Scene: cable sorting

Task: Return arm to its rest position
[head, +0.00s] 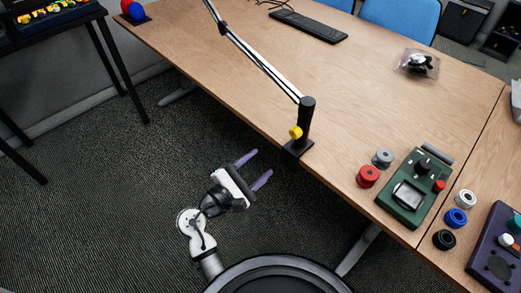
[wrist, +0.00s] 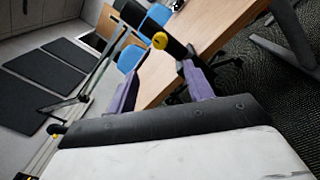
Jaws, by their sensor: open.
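My gripper (head: 257,170) is in the lower middle of the head view, with two purple fingers spread apart and nothing between them. It is over the dark carpet, just off the near edge of the wooden table (head: 225,85). The fingers point up and to the right, towards the table edge. In the wrist view my gripper (wrist: 158,85) also shows its two purple fingers apart and empty. The black lamp clamp with a yellow knob (head: 296,132) is at the table edge beyond the fingers. The yellow knob (wrist: 159,40) also shows in the wrist view.
The lamp arm (head: 255,55) slants across the table. A green device (head: 412,190), a red spool (head: 368,176) and a grey spool (head: 382,157) are at the right. A keyboard (head: 308,26) lies at the back. The carpet (head: 120,200) left of my arm is clear.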

